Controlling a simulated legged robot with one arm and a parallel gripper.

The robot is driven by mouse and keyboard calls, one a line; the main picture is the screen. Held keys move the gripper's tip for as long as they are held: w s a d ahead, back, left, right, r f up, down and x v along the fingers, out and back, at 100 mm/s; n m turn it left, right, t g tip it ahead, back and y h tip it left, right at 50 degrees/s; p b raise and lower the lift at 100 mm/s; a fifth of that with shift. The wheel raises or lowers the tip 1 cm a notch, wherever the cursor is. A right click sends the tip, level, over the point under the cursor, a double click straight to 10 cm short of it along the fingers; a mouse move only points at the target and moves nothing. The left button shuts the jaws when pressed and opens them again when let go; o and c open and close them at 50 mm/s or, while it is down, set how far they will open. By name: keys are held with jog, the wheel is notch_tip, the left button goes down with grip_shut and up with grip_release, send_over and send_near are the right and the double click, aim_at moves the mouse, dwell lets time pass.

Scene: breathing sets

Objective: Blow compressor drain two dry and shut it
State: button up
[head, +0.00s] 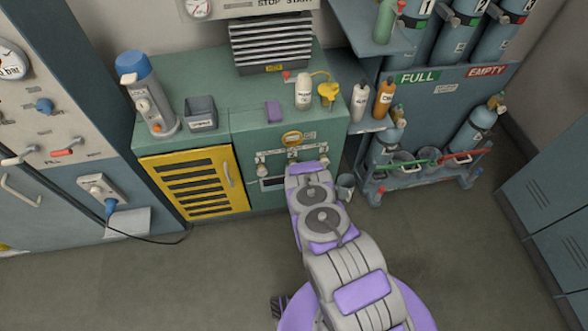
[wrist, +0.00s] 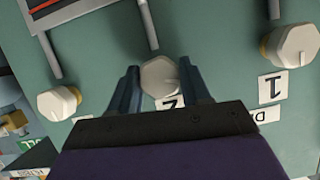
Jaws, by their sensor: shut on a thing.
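The compressor's green front (head: 240,150) carries a row of pale drain knobs. In the wrist view the middle knob (wrist: 160,77), beside a label reading 2 (wrist: 170,102), sits between the fingers of my gripper (wrist: 161,85). My gripper is shut on this drain two knob. The drain one knob (wrist: 298,45) is to its right, by a plate marked 1 (wrist: 273,86), and another knob (wrist: 58,103) is to its left. In the head view my gripper (head: 305,166) reaches the drain row and its fingertips are hard to see. Whether the drain is open or dry cannot be told.
A yellow louvred door (head: 193,182) is left of the drains. A cylinder trolley (head: 430,175) is to the right. The floor at left front is clear.

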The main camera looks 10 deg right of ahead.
jog(key=shift+d+f+m+t+y+b, duration=0.1)
jog(key=shift+m+t+y+b, duration=0.15)
jog(key=shift+m+y+b, duration=1.2)
jog(key=shift+d+f+m+t+y+b, duration=0.2)
jog(key=shift+m+y+b, duration=0.5)
jog(key=shift+m, duration=1.35)
jog(key=shift+a+r, duration=0.1)
jog(key=o, duration=1.1)
jog(key=shift+c, duration=0.2)
jog(key=shift+s+r, duration=0.1)
jog(key=p+v, duration=0.5)
jog(key=v, duration=1.2)
jog(key=shift+d+f, duration=0.2)
jog(key=shift+f, duration=0.05)
jog(key=shift+s, duration=0.1)
